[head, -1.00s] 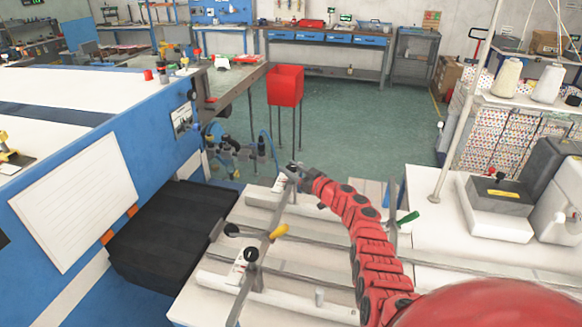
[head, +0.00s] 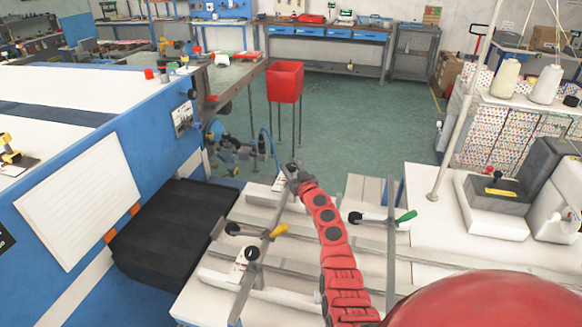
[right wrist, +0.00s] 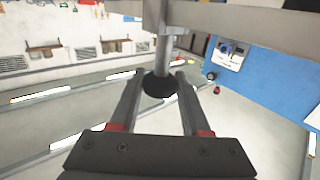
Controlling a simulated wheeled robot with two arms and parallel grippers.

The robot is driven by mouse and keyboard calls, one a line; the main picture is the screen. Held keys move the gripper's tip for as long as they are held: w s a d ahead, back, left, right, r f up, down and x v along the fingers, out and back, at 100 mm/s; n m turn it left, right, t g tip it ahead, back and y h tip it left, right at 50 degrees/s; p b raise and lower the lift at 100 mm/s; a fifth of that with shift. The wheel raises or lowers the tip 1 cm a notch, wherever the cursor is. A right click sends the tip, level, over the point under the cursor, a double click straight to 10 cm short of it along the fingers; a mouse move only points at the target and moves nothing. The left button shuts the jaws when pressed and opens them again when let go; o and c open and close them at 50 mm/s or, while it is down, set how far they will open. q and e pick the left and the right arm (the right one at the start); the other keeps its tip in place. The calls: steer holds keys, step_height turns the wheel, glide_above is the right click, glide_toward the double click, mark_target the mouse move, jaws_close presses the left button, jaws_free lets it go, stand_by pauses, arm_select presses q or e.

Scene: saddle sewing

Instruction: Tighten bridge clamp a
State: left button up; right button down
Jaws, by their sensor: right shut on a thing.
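My right gripper (head: 292,168) is at the far end of the left metal bridge bar (head: 262,246) in the head view. In the right wrist view its two fingers (right wrist: 158,84) are shut on a round black knob (right wrist: 158,88). The knob sits on an upright metal rod (right wrist: 163,52) that meets a flat bar (right wrist: 235,28). In the head view my gripper hides this knob. A second black knob (head: 252,253) stands at the near part of the bar. I cannot tell from any marking which clamp is a. My left gripper is not in view.
A pole (head: 465,115) rises at the right.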

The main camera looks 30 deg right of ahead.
steer(key=shift+m+g+h+p, duration=0.5)
steer(key=shift+m+h+p, duration=0.45)
steer(key=shift+h, duration=0.75)
steer(key=shift+m, duration=0.25)
steer(key=shift+c, duration=1.9)
jaws_free()
steer(key=shift+f, duration=0.1)
